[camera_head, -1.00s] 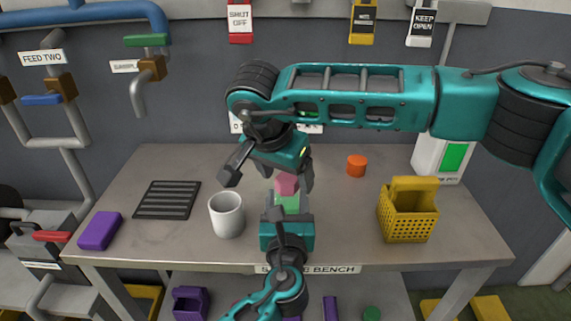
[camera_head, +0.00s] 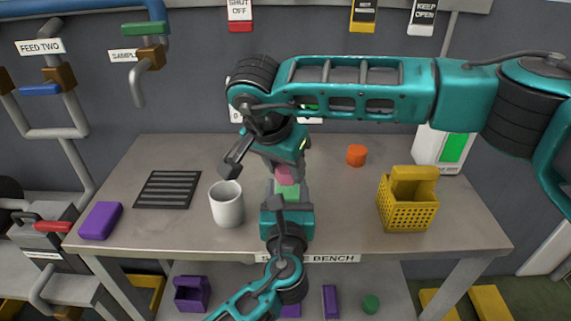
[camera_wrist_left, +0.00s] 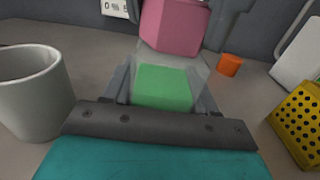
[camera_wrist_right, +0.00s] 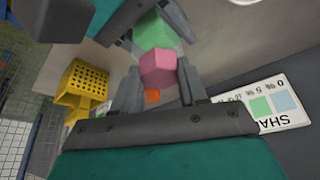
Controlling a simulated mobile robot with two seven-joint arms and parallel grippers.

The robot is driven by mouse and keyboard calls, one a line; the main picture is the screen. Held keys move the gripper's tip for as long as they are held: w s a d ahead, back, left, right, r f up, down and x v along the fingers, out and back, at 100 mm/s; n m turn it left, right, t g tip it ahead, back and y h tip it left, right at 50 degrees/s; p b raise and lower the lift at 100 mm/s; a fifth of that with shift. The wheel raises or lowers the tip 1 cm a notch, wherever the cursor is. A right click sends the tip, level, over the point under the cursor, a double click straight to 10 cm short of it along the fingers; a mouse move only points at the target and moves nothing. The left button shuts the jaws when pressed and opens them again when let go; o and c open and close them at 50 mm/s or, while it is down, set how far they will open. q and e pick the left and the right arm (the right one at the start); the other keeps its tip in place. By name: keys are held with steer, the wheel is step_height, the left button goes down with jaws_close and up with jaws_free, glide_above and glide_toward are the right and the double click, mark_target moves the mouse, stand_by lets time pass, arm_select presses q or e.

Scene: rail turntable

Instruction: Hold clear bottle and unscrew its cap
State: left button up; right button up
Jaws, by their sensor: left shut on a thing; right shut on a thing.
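The clear bottle shows mainly as a green block-like body (camera_head: 287,192) with a faint clear outline, upright over the bench. It also shows in the left wrist view (camera_wrist_left: 163,88) and the right wrist view (camera_wrist_right: 156,33). Its pink cap (camera_head: 284,176) is above the green part; it shows in the left wrist view (camera_wrist_left: 172,22) and the right wrist view (camera_wrist_right: 158,68). My left gripper (camera_head: 288,202) is shut on the bottle from the front. My right gripper (camera_head: 285,168) is shut on the cap from above. I cannot tell whether cap and bottle touch.
A white mug (camera_head: 226,206) stands close left of my left gripper. A black ribbed mat (camera_head: 167,190) and purple block (camera_head: 100,221) lie farther left. A yellow basket (camera_head: 407,212) and orange cylinder (camera_head: 357,155) are on the right. The bench (camera_head: 340,225) is bare between gripper and basket.

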steer(key=shift+c, duration=0.8)
steer(key=n+y, duration=0.1)
steer(key=n, duration=0.1)
steer(key=n+y, duration=0.1)
steer(key=n, duration=0.2)
steer(key=shift+d+t, duration=0.2)
steer(key=shift+t, duration=0.2)
steer(key=shift+n, duration=0.5)
steer(key=n+y, duration=0.1)
steer(key=n, duration=0.2)
steer(key=n+y, duration=0.1)
steer(key=n, duration=0.2)
steer(key=shift+d+g, duration=0.1)
steer(key=shift+g, duration=0.2)
steer(key=o, duration=1.3)
steer(key=shift+c, duration=0.2)
steer(key=shift+o, duration=0.4)
